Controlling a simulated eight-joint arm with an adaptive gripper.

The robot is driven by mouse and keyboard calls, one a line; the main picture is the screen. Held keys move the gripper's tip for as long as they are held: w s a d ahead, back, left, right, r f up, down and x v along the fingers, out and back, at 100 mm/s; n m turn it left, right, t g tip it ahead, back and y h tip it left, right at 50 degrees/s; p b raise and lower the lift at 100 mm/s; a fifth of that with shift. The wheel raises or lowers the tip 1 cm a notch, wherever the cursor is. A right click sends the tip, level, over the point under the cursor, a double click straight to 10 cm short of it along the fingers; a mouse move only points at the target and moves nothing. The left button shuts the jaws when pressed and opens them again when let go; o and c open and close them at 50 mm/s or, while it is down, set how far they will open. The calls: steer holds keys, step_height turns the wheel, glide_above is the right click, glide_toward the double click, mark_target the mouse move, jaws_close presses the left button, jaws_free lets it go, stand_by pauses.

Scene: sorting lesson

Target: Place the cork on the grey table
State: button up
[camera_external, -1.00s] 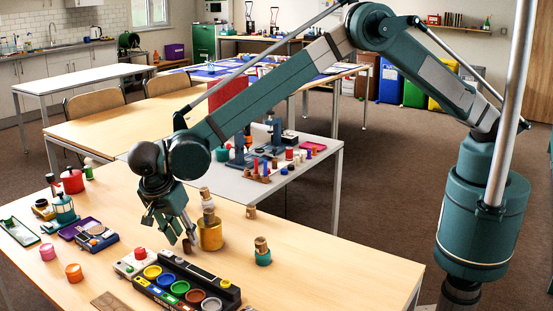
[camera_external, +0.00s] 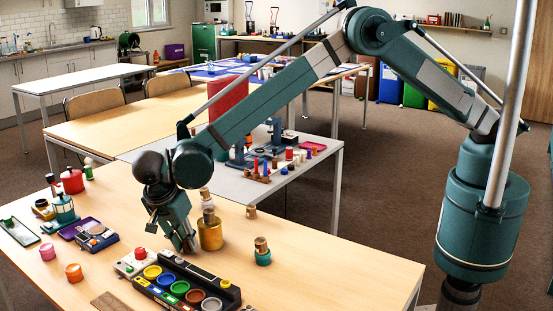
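A small light-brown cork (camera_external: 251,212) stands on the wooden table (camera_external: 330,262) near its back edge. Other cork-like pieces sit on the teal jar (camera_external: 263,257) and on the gold tin (camera_external: 210,235); I cannot tell which cork the task means. The grey table (camera_external: 312,158) stands behind the wooden one. My gripper (camera_external: 187,246) points down just left of the gold tin, behind the black tray of colour pots. Its fingers look close together, but whether they hold something is too small to tell.
The black tray with colour pots (camera_external: 228,285) and a white box with a red knob (camera_external: 138,258) are close to my gripper. Blue holders and small coloured pieces crowd the grey table's middle. The wooden table's right side is clear.

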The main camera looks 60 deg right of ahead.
steer(key=shift+c, duration=1.1)
steer(key=shift+r, duration=0.1)
steer(key=shift+r+p, duration=0.85)
steer(key=shift+r, duration=4.05)
steer(key=shift+r, duration=0.1)
